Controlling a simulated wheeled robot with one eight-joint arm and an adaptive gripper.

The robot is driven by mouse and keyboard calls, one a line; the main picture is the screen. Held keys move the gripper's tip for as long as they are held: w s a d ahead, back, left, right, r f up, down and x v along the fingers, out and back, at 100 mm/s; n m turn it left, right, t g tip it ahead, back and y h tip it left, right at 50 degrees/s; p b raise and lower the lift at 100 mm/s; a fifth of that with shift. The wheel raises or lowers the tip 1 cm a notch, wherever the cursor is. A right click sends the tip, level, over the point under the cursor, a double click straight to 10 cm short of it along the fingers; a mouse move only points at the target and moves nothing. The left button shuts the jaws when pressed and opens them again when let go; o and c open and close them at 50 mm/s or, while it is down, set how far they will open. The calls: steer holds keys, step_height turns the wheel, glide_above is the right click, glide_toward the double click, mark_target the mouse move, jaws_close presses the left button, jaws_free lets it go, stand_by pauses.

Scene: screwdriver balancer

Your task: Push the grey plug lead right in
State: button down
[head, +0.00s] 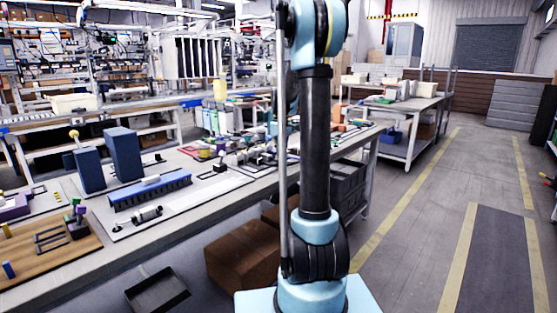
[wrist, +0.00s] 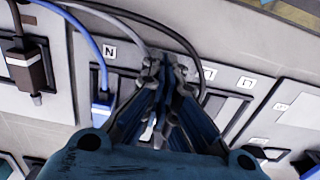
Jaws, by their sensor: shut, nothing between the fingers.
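In the wrist view my gripper (wrist: 165,68) is shut, with its fingertips close to a panel. A grey lead (wrist: 122,22) curves in from the top and runs down behind the left side of the fingers. Its plug end is hidden by the gripper, so I cannot tell how deep it sits. A label marked N (wrist: 109,51) is on the panel just left of the fingertips. The head view does not show the gripper or the grey lead.
A blue lead with a blue plug (wrist: 102,104) sits left of my gripper, and a brown plug (wrist: 25,65) farther left. A black lead (wrist: 203,68) curves close on the right. In the head view a long workbench (head: 235,200) with fixtures stands left of my arm.

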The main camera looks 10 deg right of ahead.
step_height(320, 180, up, 8)
steer(key=shift+d+r, duration=0.15)
steer(key=shift+r, duration=0.1)
stand_by(0.4)
steer(key=s+a+f+m+t, duration=0.1)
steer(key=s+f+m, duration=0.1)
steer(key=s, duration=1)
steer(key=s+a+f+m, duration=0.2)
steer(key=s, duration=0.9)
steer(key=s+f+m+t, duration=0.1)
steer(key=s+f+m, duration=0.2)
steer(key=s+f, duration=1.1)
steer(key=s, duration=0.3)
steer(key=shift+a, duration=0.3)
